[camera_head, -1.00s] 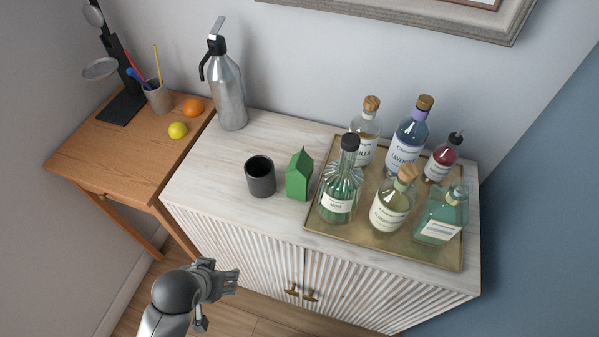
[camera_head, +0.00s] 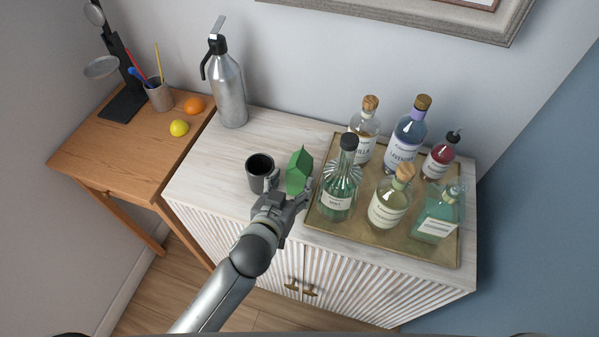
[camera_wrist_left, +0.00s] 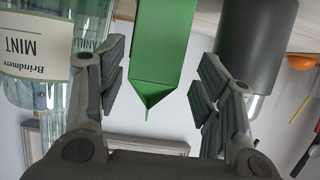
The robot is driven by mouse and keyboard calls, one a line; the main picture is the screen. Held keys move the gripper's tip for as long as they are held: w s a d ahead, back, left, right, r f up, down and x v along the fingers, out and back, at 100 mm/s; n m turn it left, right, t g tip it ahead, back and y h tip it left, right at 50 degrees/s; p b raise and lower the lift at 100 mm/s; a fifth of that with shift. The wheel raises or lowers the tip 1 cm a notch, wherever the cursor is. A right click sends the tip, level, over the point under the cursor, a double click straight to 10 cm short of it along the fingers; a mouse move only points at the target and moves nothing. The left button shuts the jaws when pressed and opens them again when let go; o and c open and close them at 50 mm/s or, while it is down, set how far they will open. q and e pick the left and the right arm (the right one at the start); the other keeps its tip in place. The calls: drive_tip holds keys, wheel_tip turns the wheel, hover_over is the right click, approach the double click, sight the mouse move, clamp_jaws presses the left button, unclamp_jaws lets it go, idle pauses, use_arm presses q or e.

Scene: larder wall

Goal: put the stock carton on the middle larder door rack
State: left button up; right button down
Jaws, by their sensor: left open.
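The stock carton is a small green gable-topped carton (camera_head: 299,168) standing upright on the white sideboard, between the dark cup and the tray. My left gripper (camera_head: 290,186) is open at the carton's near side, with one finger towards the cup and the other towards the mint bottle. In the left wrist view the carton (camera_wrist_left: 164,45) shows upside down, between and ahead of the two spread fingers. I cannot tell whether either finger touches it. The larder door rack is not in view. My right gripper is not in view.
A dark cup (camera_head: 260,171) stands close left of the gripper. A brass tray (camera_head: 400,246) with several bottles is close on the right, the mint bottle (camera_head: 338,187) nearest. A steel flask (camera_head: 229,90) stands behind. A wooden desk (camera_head: 110,150) is at the left.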

sight(295, 179)
use_arm(q)
drive_tip(key=shift+x, duration=0.75)
drive_tip(key=shift+p+x, duration=0.5)
drive_tip(key=shift+x, duration=0.25)
drive_tip(key=shift+f+p+x, duration=0.25)
drive_tip(key=shift+p+x, duration=0.15)
drive_tip(key=shift+x, duration=1.55)
drive_tip(key=shift+s+d, duration=0.1)
drive_tip(key=shift+s, duration=0.1)
drive_tip(key=shift+c, duration=0.3)
drive_tip(key=c, duration=0.9)
drive_tip(key=shift+c, duration=1.1)
drive_tip(key=shift+r, duration=0.1)
drive_tip(key=shift+r, duration=0.1)
